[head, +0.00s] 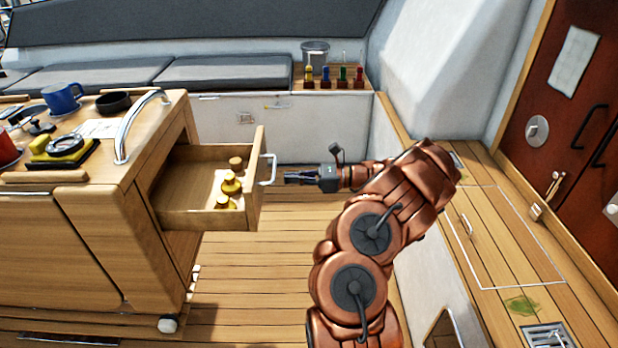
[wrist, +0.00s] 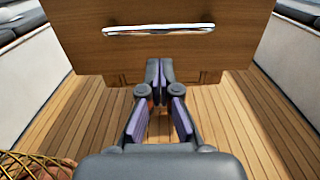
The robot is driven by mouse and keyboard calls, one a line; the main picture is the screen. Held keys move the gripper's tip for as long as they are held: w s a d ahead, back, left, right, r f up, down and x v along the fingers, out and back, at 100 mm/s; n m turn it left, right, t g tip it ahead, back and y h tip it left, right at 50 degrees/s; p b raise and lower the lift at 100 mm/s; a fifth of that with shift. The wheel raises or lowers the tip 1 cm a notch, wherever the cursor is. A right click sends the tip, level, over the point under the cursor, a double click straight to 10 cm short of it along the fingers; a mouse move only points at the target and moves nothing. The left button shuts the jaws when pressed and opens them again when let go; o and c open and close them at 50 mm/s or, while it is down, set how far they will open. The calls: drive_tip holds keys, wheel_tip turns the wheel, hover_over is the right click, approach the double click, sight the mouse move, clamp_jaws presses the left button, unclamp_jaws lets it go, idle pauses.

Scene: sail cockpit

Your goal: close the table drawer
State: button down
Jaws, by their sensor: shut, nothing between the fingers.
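The table drawer (head: 203,189) stands pulled out from the right side of the wooden table (head: 150,135). A metal handle (head: 268,170) is on the drawer's front panel. In the wrist view the drawer front (wrist: 160,35) fills the top, with its handle (wrist: 158,29) above my fingertips. My gripper (head: 287,177) is shut and empty, just right of the drawer front; its fingers also show in the wrist view (wrist: 159,72), close to the panel's lower part. I cannot tell if they touch it.
The table top holds a blue mug (head: 62,97), a black bowl (head: 113,103) and a curved metal rail (head: 138,125). A bench with grey cushions (head: 225,72) runs along the back. A wooden side deck (head: 500,240) is at right. The plank floor (head: 255,260) is clear.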

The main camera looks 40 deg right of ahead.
sight(262, 178)
drive_tip(key=shift+x, duration=2.9)
